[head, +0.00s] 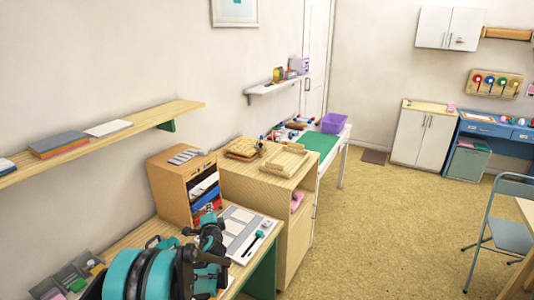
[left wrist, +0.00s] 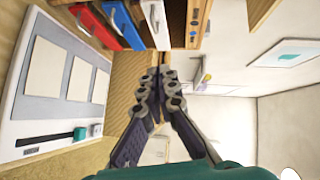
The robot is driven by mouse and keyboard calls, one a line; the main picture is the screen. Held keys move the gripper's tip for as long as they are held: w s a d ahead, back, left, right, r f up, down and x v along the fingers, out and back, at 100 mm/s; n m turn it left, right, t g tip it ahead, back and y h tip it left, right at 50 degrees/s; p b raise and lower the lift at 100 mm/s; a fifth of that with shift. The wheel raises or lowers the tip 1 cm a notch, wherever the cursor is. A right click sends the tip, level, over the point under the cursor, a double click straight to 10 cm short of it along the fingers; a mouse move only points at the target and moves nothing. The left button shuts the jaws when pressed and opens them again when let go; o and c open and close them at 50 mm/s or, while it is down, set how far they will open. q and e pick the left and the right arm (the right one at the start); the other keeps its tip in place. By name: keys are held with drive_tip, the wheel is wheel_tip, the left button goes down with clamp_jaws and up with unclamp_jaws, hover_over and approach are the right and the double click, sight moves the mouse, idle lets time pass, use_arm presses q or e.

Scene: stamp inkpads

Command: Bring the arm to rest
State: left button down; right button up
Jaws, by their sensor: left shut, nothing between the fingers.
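My left gripper (head: 212,228) is above the desk at the lower middle of the head view, in front of the wooden organizer. In the left wrist view its two dark fingers (left wrist: 164,72) meet at the tips, shut and empty. The wooden organizer (head: 168,190) has slots with red, blue and white fronts. Its red (left wrist: 83,17) and blue (left wrist: 122,24) fronts show in the left wrist view. My right gripper is not in view.
The desk (head: 140,235) has a grey tray with small coloured blocks (head: 75,282) at lower left. A wooden cabinet (head: 262,190) with wooden trays stands beyond the board. A wall shelf (head: 165,114) runs above the desk. Open floor (head: 385,215) lies to the right.

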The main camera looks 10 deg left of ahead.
use_arm(q)
drive_tip(key=s+d+r+n+g+h, duration=0.1)
drive_tip(key=s+d+r+n+g, duration=0.15)
drive_tip(key=s, duration=0.55)
drive_tip(key=s+d+r+n+g, duration=0.1)
drive_tip(key=s+d+r+n, duration=0.25)
drive_tip(key=s, duration=0.45)
drive_tip(key=s+d+f+n+g+h, duration=0.1)
drive_tip(key=s+d+f+n, duration=0.1)
drive_tip(key=s, duration=0.6)
drive_tip(key=s+d+f+n+g+h, duration=0.1)
drive_tip(key=s+d+f+h, duration=0.1)
drive_tip(key=s+d, duration=0.3)
drive_tip(key=s+d+f+n+g+h, duration=0.2)
drive_tip(key=s+d, duration=0.1)
drive_tip(key=s, duration=0.9)
drive_tip(key=shift+s+d+n, duration=0.25)
drive_tip(key=shift+s+n, duration=0.05)
